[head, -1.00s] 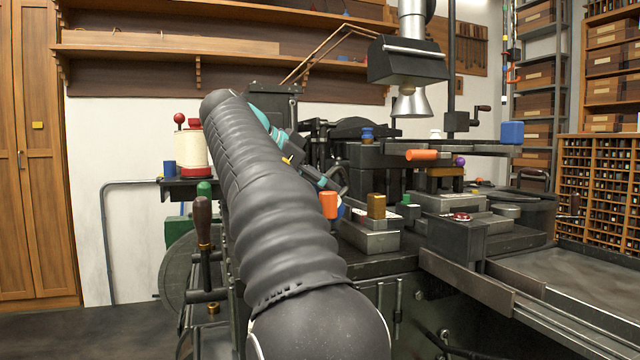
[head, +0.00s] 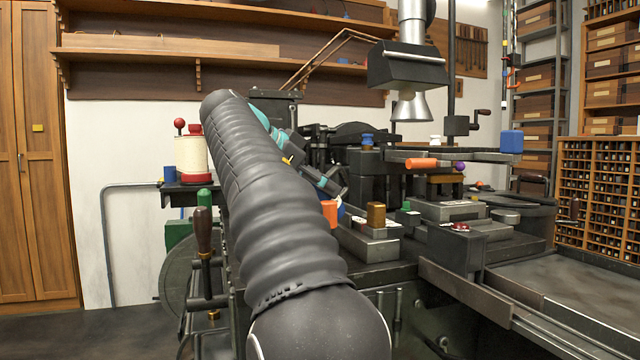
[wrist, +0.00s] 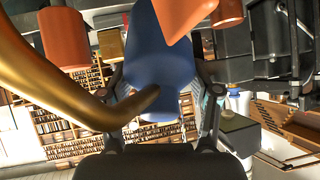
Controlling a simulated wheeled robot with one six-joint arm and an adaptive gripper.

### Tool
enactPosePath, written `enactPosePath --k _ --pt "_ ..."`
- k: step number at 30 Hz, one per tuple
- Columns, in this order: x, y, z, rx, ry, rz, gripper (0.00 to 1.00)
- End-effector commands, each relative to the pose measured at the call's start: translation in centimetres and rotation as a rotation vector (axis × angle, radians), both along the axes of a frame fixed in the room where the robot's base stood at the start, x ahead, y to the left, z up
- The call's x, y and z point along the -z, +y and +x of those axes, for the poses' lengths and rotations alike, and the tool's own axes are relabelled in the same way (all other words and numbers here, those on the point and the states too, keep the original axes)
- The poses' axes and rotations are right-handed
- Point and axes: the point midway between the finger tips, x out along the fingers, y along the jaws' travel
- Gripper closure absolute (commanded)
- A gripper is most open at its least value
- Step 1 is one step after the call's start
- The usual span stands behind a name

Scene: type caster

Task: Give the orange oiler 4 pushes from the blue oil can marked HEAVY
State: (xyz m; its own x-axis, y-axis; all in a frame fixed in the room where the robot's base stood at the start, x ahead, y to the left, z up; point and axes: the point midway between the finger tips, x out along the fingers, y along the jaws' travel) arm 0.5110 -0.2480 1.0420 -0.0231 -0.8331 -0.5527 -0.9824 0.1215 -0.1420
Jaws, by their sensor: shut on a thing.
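My gripper (wrist: 160,112) is shut on a blue oil can (wrist: 158,65), with one finger on each side of it. A thick curved brass spout (wrist: 55,80) crosses the left of the wrist view and ends in front of the can. No HEAVY marking is readable. In the head view, an orange cup-like part (head: 330,213) shows beside my arm, with a sliver of blue (head: 341,211) next to it. Several orange parts show in the wrist view, including one at the upper left (wrist: 65,38); I cannot tell which is the oiler.
The dark press (head: 375,160) crowds the space around my arm. A brass block (head: 376,215) stands just right of the orange part. An orange cylinder (head: 422,163) lies on a bar farther right. A cream, red-capped container (head: 191,155) stands to the left.

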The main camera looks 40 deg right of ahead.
Motion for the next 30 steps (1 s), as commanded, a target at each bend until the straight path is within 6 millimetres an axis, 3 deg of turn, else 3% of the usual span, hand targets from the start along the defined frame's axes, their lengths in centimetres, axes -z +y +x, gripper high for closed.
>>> enactPosePath --k 30 --pt "1.3 0.0 -0.1 0.000 -0.001 0.000 0.81"
